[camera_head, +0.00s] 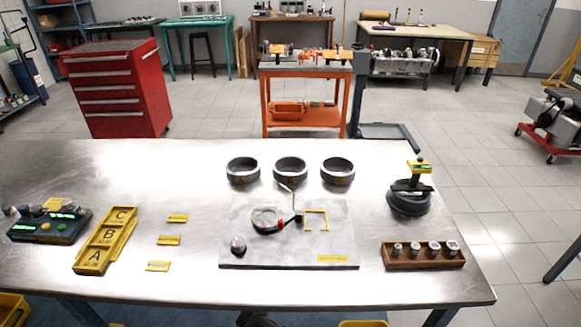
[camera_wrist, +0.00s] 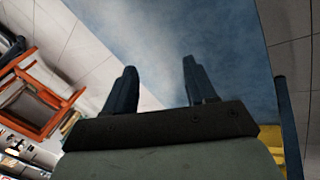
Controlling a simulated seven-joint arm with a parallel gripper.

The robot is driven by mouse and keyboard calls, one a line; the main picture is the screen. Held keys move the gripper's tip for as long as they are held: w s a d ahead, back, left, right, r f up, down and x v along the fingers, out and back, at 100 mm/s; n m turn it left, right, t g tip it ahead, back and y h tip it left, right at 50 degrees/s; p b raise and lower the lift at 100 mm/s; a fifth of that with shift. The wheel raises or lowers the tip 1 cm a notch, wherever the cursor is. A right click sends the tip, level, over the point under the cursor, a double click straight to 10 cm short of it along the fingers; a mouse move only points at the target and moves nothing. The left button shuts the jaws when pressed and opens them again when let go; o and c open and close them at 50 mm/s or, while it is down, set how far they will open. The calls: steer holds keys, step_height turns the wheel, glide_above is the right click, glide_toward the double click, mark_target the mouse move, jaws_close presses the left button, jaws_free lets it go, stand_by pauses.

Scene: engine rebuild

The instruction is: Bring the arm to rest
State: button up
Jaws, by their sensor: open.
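My gripper (camera_wrist: 159,64) shows in the wrist view with its two dark fingers spread apart. Nothing is between the fingers. A blue-grey surface fills the view behind them, and I cannot tell what it is. My gripper cannot be made out in the head view. A small dark shape shows at the bottom edge of the head view, below the bench's near edge; I cannot tell whether it is part of my arm.
The steel bench (camera_head: 170,285) holds a grey mat (camera_head: 335,235), dark rings (camera_head: 290,170), a yellow A-B-C tray (camera_head: 128,225), a wooden block with cylinders (camera_head: 424,263) and a gauge stand (camera_head: 408,203). An orange cart (camera_head: 308,118) and red cabinet (camera_head: 118,88) stand behind. The bench's front left is clear.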

steer(key=s+d+f+m+g+h, duration=0.1)
steer(key=s+d+f+m, duration=0.1)
steer(key=d, duration=0.4)
steer(key=s+d+f+m+g+h, duration=0.1)
steer(key=s+d+g, duration=0.1)
steer(key=d, duration=0.4)
steer(key=s+d+f+m+g+y, duration=0.1)
steer(key=s+d+m+g, duration=0.3)
steer(key=s+d, duration=0.4)
steer(key=s+d+f+m+g+y, duration=0.1)
steer(key=s+d+m+g, duration=0.4)
steer(key=s, duration=0.9)
steer(key=d, duration=0.3)
steer(key=shift+s+d+m+y, duration=0.3)
steer(key=shift+m, duration=0.1)
